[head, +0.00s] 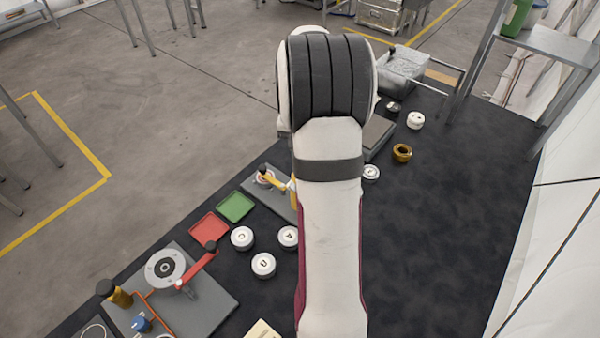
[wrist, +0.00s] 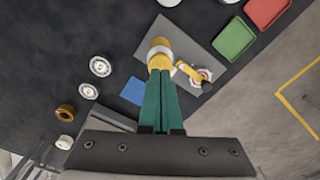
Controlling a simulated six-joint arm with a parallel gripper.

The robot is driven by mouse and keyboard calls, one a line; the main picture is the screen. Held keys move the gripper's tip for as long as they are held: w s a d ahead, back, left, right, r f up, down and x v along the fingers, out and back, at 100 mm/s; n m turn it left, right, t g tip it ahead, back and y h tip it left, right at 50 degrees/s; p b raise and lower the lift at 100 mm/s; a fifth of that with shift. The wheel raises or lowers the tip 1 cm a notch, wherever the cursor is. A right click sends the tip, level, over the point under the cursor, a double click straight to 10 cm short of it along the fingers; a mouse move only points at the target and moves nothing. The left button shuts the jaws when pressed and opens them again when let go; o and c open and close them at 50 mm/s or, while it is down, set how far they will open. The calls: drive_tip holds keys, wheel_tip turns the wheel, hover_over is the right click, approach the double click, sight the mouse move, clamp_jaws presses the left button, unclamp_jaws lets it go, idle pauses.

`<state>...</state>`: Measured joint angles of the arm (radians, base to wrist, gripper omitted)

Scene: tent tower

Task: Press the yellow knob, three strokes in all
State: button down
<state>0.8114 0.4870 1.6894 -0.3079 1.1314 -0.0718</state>
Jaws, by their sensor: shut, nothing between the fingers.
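A yellow lever (wrist: 186,70) and a round white part (wrist: 204,76) are on the same plate, right of the knob. In the head view my arm hides the gripper and the knob; part of the plate (head: 262,192) shows left of the arm.
A green tray (head: 235,207) and a red tray (head: 208,228) lie beside the plate. White discs (head: 263,265) stand nearby. A red-levered device (head: 197,270) is at lower left. A blue square (wrist: 133,91) lies near the fingers.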

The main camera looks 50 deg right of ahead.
wheel_tip(320, 180, up, 6)
idle(0.5)
drive_tip(key=a+r+n, duration=0.2)
drive_tip(key=a+r, duration=0.1)
drive_tip(key=a, duration=1)
drive_tip(key=s+a+f+n+y, duration=0.1)
drive_tip(key=s+a+n, duration=0.1)
drive_tip(key=s+a, duration=0.6)
drive_tip(key=s+a+f+n, duration=0.1)
drive_tip(key=s+a+n, duration=0.1)
drive_tip(key=s+a, duration=0.5)
drive_tip(key=a, duration=0.5)
drive_tip(key=shift+s+a+f+y, duration=0.15)
drive_tip(key=shift+s+a+y, duration=0.1)
drive_tip(key=shift+s+y, duration=0.15)
drive_tip(key=shift+w, duration=0.1)
